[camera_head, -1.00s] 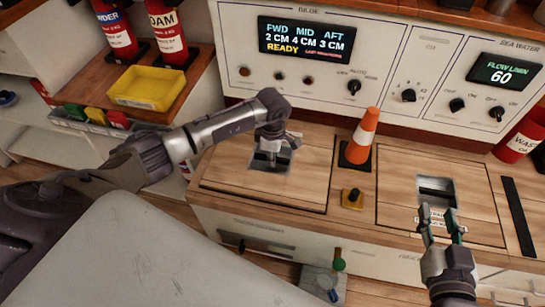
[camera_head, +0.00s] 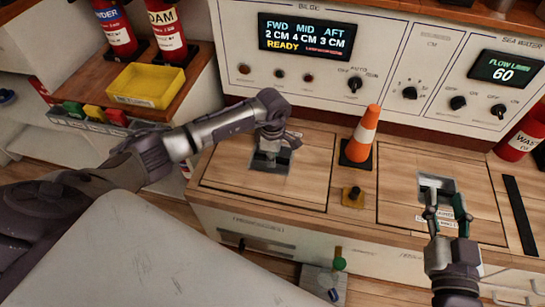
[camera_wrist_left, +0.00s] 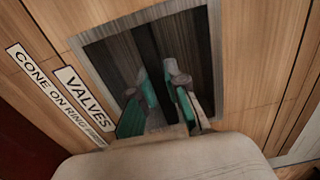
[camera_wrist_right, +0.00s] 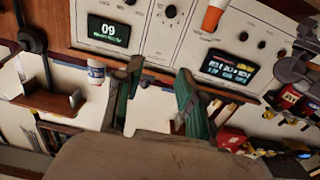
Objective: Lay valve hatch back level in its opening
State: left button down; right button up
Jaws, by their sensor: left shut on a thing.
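The valve hatch (camera_head: 225,170) is the left wooden panel in the counter top and looks about level. Any small gap at its edges is too fine to tell. Its dark square recess (camera_wrist_left: 205,60) and VALVES label (camera_wrist_left: 84,92) show in the left wrist view. My left gripper (camera_head: 271,160) reaches down into this recess, also in the left wrist view (camera_wrist_left: 162,88). It is shut on the hatch's ring, which its fingers mostly hide. My right gripper (camera_head: 446,198) is open and empty near the right hatch's recess; its fingers stand apart in the right wrist view (camera_wrist_right: 155,88).
An orange cone (camera_head: 363,135) stands between the hatches, behind a yellow-based knob (camera_head: 353,197). The right hatch (camera_head: 400,190) has a grey recess. A black strip (camera_head: 519,213) lies to its right. The control console (camera_head: 400,60) rises behind. A yellow tray (camera_head: 147,86) is at left.

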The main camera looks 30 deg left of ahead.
pick_arm(q)
jog(key=shift+f, duration=0.1)
jog(key=c, duration=1.1)
grip_release()
jog(key=shift+s+f, duration=0.1)
jog(key=shift+f, duration=0.05)
notch_tip(320, 180, up, 12)
pick_arm(e)
jog(key=shift+a+r+t+y, duration=0.1)
jog(key=shift+r+t+y, duration=0.25)
jog(key=shift+r, duration=0.35)
